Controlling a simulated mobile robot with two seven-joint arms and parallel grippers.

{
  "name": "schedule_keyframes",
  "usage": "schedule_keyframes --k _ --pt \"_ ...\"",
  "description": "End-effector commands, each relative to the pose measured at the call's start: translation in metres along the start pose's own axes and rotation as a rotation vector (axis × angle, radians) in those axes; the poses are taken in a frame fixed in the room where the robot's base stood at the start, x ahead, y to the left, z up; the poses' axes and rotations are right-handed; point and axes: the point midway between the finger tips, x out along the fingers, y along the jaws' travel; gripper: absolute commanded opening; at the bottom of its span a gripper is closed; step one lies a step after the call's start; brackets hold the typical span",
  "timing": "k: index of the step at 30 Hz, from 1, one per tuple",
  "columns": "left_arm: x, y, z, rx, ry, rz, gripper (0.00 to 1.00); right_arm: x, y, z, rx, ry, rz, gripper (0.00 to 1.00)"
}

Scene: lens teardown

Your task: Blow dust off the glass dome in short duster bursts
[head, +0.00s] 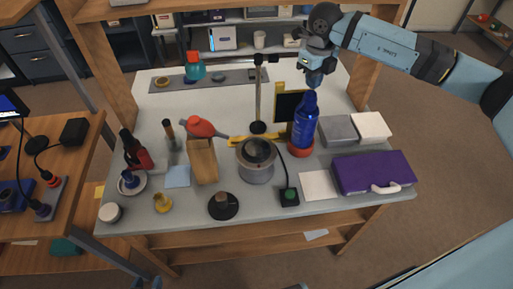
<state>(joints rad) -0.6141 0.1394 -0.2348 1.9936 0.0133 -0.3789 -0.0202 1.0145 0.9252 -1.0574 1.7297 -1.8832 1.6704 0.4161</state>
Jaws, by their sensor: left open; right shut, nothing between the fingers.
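A round grey holder (256,173) stands near the middle of the table, with a dark, shiny glass dome (258,150) on top. A blue bottle (305,125), which may be the duster, stands upright on a red round base to its right. A red bulb with a grey nozzle (201,127), resembling a blower, lies at the top of a wooden block (203,160). My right gripper (315,80) points down just above the bottle's top, shut and empty; I cannot tell whether it touches the bottle. My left gripper is out of view. Dust is too small to see.
A thin stand (258,95) rises behind the dome. A green-topped black button box (289,196) with a cable stands in front. A purple case (374,173) and grey box (338,130) stand at right. Dark bottles (136,150) crowd the left.

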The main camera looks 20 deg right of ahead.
Motion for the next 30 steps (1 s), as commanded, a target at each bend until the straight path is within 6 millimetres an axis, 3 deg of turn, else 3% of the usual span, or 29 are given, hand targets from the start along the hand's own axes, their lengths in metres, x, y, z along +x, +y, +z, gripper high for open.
schedule_keyframes --k 14,30 --pt "0.000 0.000 0.000 0.000 0.001 0.000 0.43 0.001 0.000 0.000 0.000 0.000 0.000 0.00" --pt "0.008 0.000 0.012 0.000 0.001 0.000 0.43 0.021 0.000 0.000 0.000 0.000 0.000 0.00"
